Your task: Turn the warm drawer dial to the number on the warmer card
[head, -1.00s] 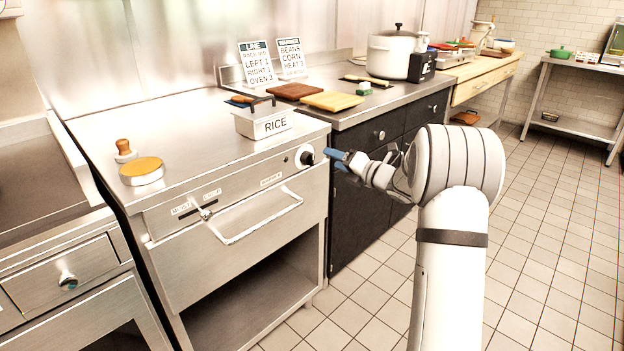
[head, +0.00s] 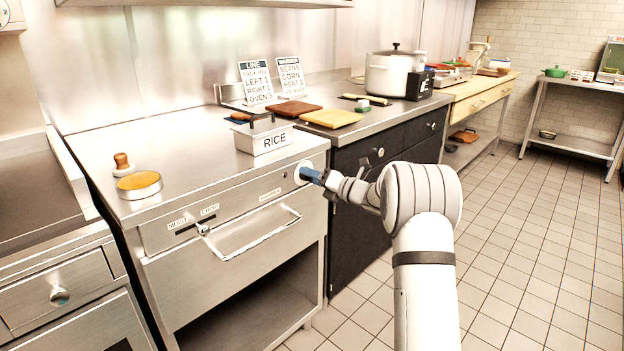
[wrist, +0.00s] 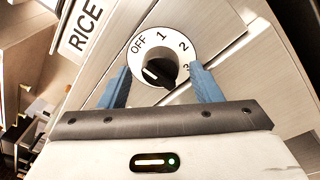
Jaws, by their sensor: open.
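The warm drawer dial (wrist: 160,68) is a black knob on a white disc marked OFF, 1, 2 and a partly hidden 3. Its white pointer line is on the side toward OFF. My gripper (wrist: 158,85) is open, with one blue finger on each side of the knob; I cannot tell whether they touch it. In the head view my gripper (head: 312,175) is at the dial on the drawer's front panel and covers most of it. The warmer card (head: 289,76) stands at the back of the counter and reads BEANS, CORN, HEAT 3, in small print.
The warm drawer (head: 225,262) has a bar handle (head: 255,235) left of the dial and a slider with small labels. A RICE pan (head: 262,139) sits on top. A LINE card (head: 255,82) stands beside the warmer card. Tiled floor is clear at right.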

